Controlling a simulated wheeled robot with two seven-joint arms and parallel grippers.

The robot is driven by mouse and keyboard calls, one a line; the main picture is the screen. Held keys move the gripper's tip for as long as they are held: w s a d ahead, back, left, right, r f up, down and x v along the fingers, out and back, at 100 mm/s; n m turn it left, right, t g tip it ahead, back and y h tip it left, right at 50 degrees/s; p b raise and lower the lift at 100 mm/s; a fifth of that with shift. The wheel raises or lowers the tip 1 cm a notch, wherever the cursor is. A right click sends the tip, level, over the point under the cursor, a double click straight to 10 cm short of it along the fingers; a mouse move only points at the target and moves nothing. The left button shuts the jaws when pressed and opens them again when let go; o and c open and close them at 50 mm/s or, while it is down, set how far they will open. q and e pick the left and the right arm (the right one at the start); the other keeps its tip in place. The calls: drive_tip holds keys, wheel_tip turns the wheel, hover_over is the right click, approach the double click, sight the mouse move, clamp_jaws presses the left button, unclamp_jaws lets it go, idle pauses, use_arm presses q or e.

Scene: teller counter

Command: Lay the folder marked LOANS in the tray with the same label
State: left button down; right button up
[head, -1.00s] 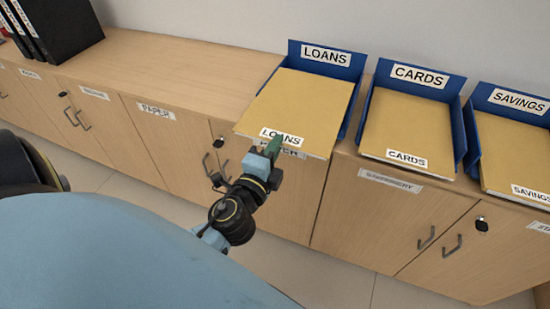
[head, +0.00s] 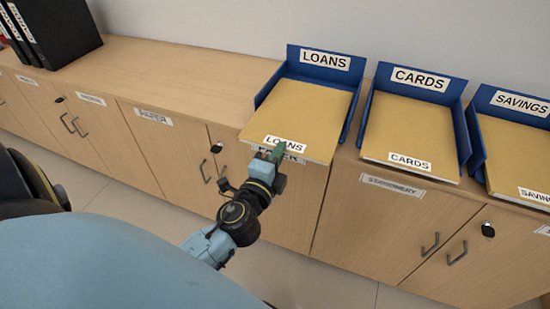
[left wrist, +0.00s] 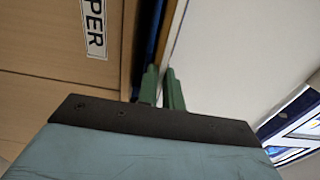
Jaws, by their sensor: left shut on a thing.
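The tan LOANS folder (head: 295,112), with a white label at its front edge, lies over the blue LOANS tray (head: 349,73) between its side walls. Its front end sticks out past the cabinet's front edge. Whether it rests fully on the tray floor is hard to tell. My left gripper (head: 278,153) is shut on the folder's front edge, near the label. In the left wrist view the green fingers (left wrist: 163,88) pinch the folder's edge (left wrist: 174,35). My right gripper is not in view.
The CARDS tray (head: 460,115) and the SAVINGS tray (head: 474,150) stand to the right, each holding a tan folder. Black binders (head: 58,32) stand at the far left. The wooden top (head: 180,75) between binders and LOANS tray is clear. Cabinet doors with handles are below.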

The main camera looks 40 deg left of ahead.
sight(289, 135)
use_arm(q)
drive_tip(key=x, duration=0.5)
drive_tip(key=shift+w+f, duration=0.1)
drive_tip(key=shift+x, duration=0.8)
drive_tip(key=shift+f, duration=0.35)
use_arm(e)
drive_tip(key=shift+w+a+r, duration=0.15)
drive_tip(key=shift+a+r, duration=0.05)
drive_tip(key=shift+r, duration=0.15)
use_arm(q)
drive_tip(key=c, duration=1.5)
unclamp_jaws()
